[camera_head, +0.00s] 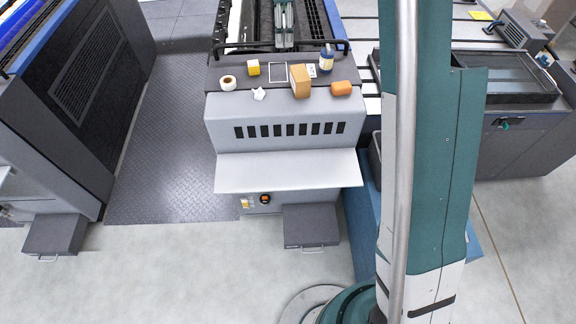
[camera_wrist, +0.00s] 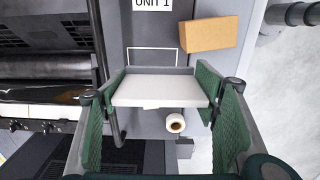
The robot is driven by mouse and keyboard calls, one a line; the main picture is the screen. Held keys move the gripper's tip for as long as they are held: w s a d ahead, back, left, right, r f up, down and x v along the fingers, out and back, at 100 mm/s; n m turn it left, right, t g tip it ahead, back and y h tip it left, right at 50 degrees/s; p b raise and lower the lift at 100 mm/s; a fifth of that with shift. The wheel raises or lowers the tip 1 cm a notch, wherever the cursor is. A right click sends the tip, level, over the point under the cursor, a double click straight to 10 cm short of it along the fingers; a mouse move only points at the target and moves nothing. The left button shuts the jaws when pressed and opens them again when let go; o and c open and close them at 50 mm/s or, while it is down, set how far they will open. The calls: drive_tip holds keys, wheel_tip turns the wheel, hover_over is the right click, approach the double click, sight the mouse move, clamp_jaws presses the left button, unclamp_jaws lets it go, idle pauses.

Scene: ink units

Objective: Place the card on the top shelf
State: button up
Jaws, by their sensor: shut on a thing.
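In the wrist view my gripper (camera_wrist: 158,94) has its two green-padded fingers at either side of a pale flat card (camera_wrist: 160,89). The card spans the gap and touches both fingers. Behind it lies the dark top shelf (camera_head: 221,66), with a white rectangular outline (camera_wrist: 152,49) partly hidden by the card. The outline (camera_head: 278,72) shows empty in the head view. A "UNIT 1" label (camera_wrist: 152,3) lies beside it. In the head view, I cannot clearly make out my gripper or the card.
On the shelf stand a tape roll (camera_head: 228,82), a yellow box (camera_head: 253,68), crumpled paper (camera_head: 259,94), a brown box (camera_head: 300,80), a bottle (camera_head: 326,59) and an orange block (camera_head: 341,88). A black rail (camera_head: 226,47) runs behind. The brown box (camera_wrist: 211,34) stands close to the outline.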

drive_tip(key=s+d+r+b, duration=0.1)
drive_tip(key=s+d+b, duration=0.2)
drive_tip(key=s+d, duration=0.4)
drive_tip(key=s+d+r+b, duration=0.1)
drive_tip(key=s+d+b, duration=0.25)
drive_tip(key=s, duration=0.55)
drive_tip(key=b, duration=0.5)
hover_over(332, 167)
wheel_tip(332, 167, down, 30)
drive_tip(key=shift+s, duration=0.1)
drive_tip(key=shift+f+b, duration=0.3)
drive_tip(key=shift+f, duration=2.6)
drive_tip(key=shift+f+b, duration=0.45)
drive_tip(key=shift+f, duration=1.6)
drive_tip(key=shift+f, duration=0.15)
